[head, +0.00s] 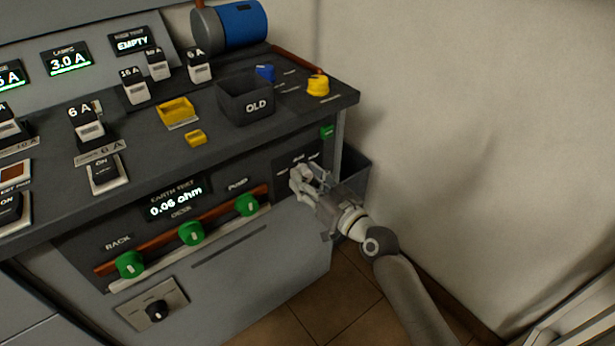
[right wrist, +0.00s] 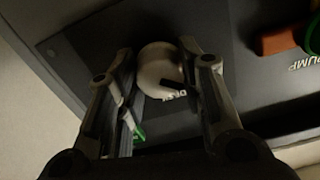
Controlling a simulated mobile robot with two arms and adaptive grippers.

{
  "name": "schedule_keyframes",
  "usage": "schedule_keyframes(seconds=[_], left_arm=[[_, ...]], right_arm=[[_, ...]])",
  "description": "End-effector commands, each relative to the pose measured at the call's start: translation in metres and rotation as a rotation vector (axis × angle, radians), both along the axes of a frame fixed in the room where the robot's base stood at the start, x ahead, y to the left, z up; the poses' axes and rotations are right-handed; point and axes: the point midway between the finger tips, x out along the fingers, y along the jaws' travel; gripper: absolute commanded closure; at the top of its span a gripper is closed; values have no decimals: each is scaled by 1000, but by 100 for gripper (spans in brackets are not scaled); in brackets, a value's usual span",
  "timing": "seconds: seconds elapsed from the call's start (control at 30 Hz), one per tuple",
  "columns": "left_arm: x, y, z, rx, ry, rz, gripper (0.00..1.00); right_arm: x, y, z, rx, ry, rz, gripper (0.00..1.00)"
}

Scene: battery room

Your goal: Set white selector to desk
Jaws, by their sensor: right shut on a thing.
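The white selector (head: 299,174) is a round white knob on the dark front panel at the right end of the bench. My right gripper (head: 304,179) is shut on it, with its fingers covering part of it. In the right wrist view the white selector (right wrist: 160,68) sits between the two fingers of my right gripper (right wrist: 160,80). A dark mark lies on its edge, close to a partly hidden label that seems to read DESK. I cannot tell the exact pointer setting. My left gripper is not in view.
Green knobs (head: 191,233) labelled RACK, DESK and PUMP line a copper bar on the front. A black OLD bin (head: 246,102), a yellow tray (head: 176,112) and a yellow knob (head: 318,86) are on the bench top. A plain wall (head: 450,130) stands at the right.

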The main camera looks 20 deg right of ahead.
Motion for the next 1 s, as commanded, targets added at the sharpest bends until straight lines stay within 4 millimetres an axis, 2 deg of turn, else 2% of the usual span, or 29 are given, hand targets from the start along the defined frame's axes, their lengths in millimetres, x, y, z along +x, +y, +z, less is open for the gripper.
schedule_keyframes(seconds=[0.17,0.3,0.5,0.7,1.0], left_arm=[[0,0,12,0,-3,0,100],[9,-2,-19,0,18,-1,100],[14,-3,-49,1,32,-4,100],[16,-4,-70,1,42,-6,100],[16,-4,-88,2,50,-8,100]], right_arm=[[0,0,3,143,53,0,88],[0,0,3,268,99,0,88],[0,0,2,447,163,0,88],[0,-1,2,604,218,-1,88],[0,0,1,768,278,-1,88]])
